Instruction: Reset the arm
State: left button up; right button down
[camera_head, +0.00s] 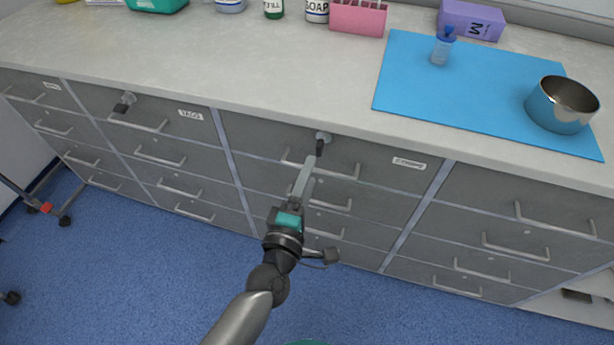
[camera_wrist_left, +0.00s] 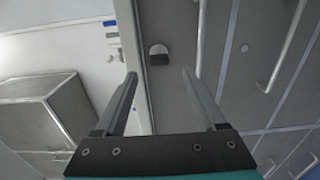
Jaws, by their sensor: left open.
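My left gripper (camera_head: 306,170) is raised in front of the middle drawers, below the counter edge, with its two grey fingers pointing up toward the cabinet. In the left wrist view the fingers (camera_wrist_left: 160,73) stand apart with nothing between them. A drawer lock with a dark key (camera_head: 321,142) sits in the top middle drawer, just beyond the fingertips in the head view. In the left wrist view a knob-like lock (camera_wrist_left: 159,55) shows beyond the gap between the fingers. I cannot tell whether the fingers touch the drawer front. My right gripper is not in view.
The grey counter (camera_head: 290,65) holds a blue mat (camera_head: 480,85) with a metal bowl (camera_head: 562,104) and a small bottle (camera_head: 443,46). Purple (camera_head: 471,20) and pink (camera_head: 358,18) boxes stand behind. Drawer handles (camera_head: 335,173) stick out. The blue floor (camera_head: 150,270) is mostly clear.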

pick_arm(q)
jog(key=s+a+f+m+g+y, duration=0.1)
jog(key=s+a+f+m+g, duration=0.25)
jog(key=f, duration=0.55)
jog(key=s+a+f+m+g+y, duration=0.1)
jog(key=s+a+f+m+g, duration=0.25)
jog(key=f, duration=0.65)
jog(key=s+a+f+m+g, duration=0.25)
jog(key=s+f+m, duration=0.2)
jog(key=f, duration=0.45)
jog(key=s+a+f+m+g+y, duration=0.1)
jog(key=s+a+f+g, duration=0.1)
jog(key=s+a+f, duration=0.2)
jog(key=s+a+f+m+g+y, duration=0.1)
jog(key=s+a+f+m+g, duration=0.1)
jog(key=s, duration=0.9)
jog(key=s+a+f+m+g+y, duration=0.1)
jog(key=s+a+f+m+g, duration=0.1)
jog(key=s+a+f, duration=0.3)
jog(key=s+a, duration=0.1)
jog(key=s, duration=0.2)
jog(key=shift+f+y, duration=0.3)
jog(key=shift+y, duration=0.1)
jog(key=shift+m, duration=0.25)
